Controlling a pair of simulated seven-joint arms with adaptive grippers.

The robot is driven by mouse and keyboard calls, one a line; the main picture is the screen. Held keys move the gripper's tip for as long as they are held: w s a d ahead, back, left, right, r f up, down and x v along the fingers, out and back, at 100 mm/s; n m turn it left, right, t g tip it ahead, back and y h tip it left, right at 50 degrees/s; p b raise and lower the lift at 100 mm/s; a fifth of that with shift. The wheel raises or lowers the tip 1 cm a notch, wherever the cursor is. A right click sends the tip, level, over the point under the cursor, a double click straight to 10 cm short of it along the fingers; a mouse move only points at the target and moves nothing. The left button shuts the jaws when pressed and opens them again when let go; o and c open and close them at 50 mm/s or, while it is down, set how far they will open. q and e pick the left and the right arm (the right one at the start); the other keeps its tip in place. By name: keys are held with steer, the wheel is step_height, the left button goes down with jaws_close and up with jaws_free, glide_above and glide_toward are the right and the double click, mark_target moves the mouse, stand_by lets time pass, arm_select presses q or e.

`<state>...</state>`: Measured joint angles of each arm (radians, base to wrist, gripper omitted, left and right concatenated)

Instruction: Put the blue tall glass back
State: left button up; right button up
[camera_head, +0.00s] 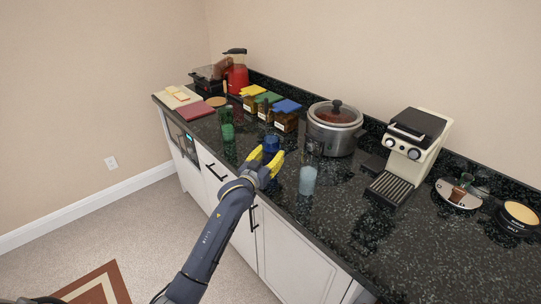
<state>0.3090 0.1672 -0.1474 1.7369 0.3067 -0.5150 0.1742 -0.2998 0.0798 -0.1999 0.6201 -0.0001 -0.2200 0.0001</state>
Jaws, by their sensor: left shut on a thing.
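The blue tall glass (271,143) is over the front part of the dark counter (350,225), near its middle. Its top shows just beyond my left gripper. My left gripper (267,160), with yellow fingers, is shut on this glass, one finger at each side. The gripper hides the lower part of the glass, so I cannot tell whether it touches the counter. A green glass (227,130) stands to the left, and a pale grey-blue glass (307,181) stands to the right of the gripper. My right gripper is not in view.
A slow cooker (335,127) and a coffee machine (409,152) stand behind to the right. Jars with coloured lids (285,119), a red blender (236,75) and boards (195,110) are farther left. A round tray (459,196) and tin (518,217) are far right. The front right counter is clear.

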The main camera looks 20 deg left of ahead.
arm_select(q)
steer(key=o, duration=1.5)
steer(key=shift+f, duration=0.1)
steer(key=s+a, duration=0.2)
steer(key=s, duration=0.9)
steer(key=shift+s, duration=0.4)
